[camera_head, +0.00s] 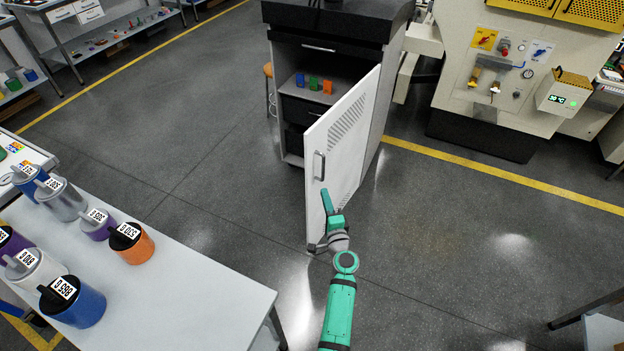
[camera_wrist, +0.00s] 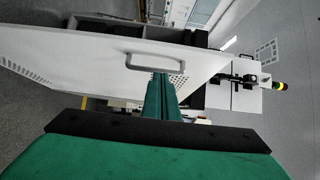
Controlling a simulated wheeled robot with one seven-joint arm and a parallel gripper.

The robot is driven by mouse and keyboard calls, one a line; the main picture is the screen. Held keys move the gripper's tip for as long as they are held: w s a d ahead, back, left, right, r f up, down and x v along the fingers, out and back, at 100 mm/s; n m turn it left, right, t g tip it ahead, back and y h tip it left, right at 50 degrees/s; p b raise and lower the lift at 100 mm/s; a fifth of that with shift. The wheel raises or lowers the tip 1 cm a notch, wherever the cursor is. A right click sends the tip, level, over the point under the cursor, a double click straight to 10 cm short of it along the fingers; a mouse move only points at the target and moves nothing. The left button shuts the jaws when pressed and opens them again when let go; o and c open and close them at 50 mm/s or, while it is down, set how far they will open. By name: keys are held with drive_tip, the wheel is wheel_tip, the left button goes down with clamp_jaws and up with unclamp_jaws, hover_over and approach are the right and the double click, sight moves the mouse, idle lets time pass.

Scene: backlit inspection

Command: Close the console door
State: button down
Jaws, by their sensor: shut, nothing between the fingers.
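The console (camera_head: 335,20) is a black-topped cabinet with its front open, showing an inner shelf and drawers. Its white console door (camera_head: 350,135) stands swung out toward me, with a vented panel and a grey handle (camera_head: 319,165) near its free edge. In the wrist view, the door (camera_wrist: 75,58) runs across the picture and its handle (camera_wrist: 155,62) is just above my fingertips. My green gripper (camera_head: 325,200) is shut and empty, in front of the door's lower part; it also shows in the wrist view (camera_wrist: 160,82). I cannot tell whether it touches the door.
A white table (camera_head: 185,290) with several labelled canisters stands at the lower left. Small coloured blocks (camera_head: 314,84) sit on the console's shelf. A beige machine (camera_head: 510,75) stands to the right of the console. The floor (camera_head: 470,240) right of the door is clear.

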approach(309, 170)
drive_tip(key=w+d, duration=0.2)
drive_tip(key=w, duration=0.1)
drive_tip(key=shift+w+a, duration=0.6)
drive_tip(key=shift+a, duration=0.2)
drive_tip(key=shift+w+a, duration=0.65)
drive_tip(key=shift+a, duration=0.2)
drive_tip(key=shift+a, duration=0.1)
